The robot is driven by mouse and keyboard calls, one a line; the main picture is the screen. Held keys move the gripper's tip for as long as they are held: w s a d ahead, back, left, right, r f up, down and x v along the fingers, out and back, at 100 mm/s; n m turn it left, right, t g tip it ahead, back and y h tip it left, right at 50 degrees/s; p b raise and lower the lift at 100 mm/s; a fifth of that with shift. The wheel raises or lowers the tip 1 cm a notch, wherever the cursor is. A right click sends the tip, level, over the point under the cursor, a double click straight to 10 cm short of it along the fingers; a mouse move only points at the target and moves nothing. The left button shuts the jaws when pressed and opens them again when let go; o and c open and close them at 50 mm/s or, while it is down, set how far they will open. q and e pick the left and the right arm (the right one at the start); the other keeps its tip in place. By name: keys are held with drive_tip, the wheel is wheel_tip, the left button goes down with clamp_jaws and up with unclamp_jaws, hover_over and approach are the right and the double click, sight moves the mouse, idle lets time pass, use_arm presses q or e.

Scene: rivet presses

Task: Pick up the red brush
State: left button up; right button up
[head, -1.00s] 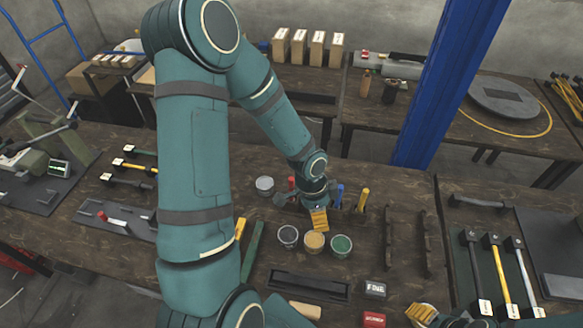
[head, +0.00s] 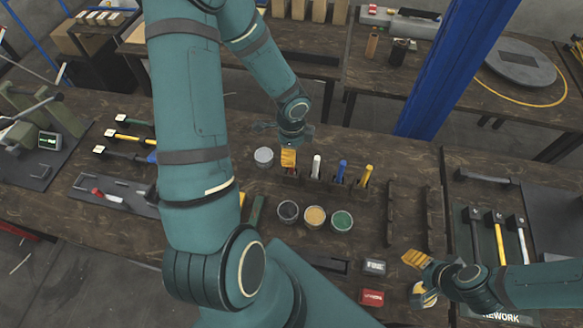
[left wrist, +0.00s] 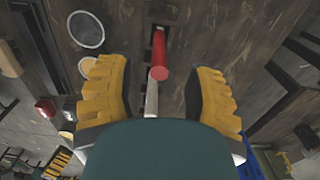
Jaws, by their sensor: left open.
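The red brush (left wrist: 158,58) shows in the left wrist view as a red handle, end toward the camera, between the two yellow finger pads. My left gripper (left wrist: 158,95) is open around it, with space on both sides. In the head view my left gripper (head: 288,157) is at the left end of the brush row and hides most of the red brush. A white brush (head: 316,166), a blue brush (head: 341,171) and a yellow brush (head: 366,175) stand to its right. My right gripper (head: 420,275) is open and empty at the lower right.
Pots of dark (head: 288,211), yellow (head: 314,217) and green (head: 342,220) stuff stand in front. A red block (head: 371,298) lies near the front edge. Hammers (head: 498,238) lie at right.

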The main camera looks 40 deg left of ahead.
use_arm(q)
drive_tip(key=shift+f+b, duration=0.6)
drive_tip(key=shift+f, duration=2.35)
drive_tip(key=shift+o, duration=0.2)
clamp_jaws()
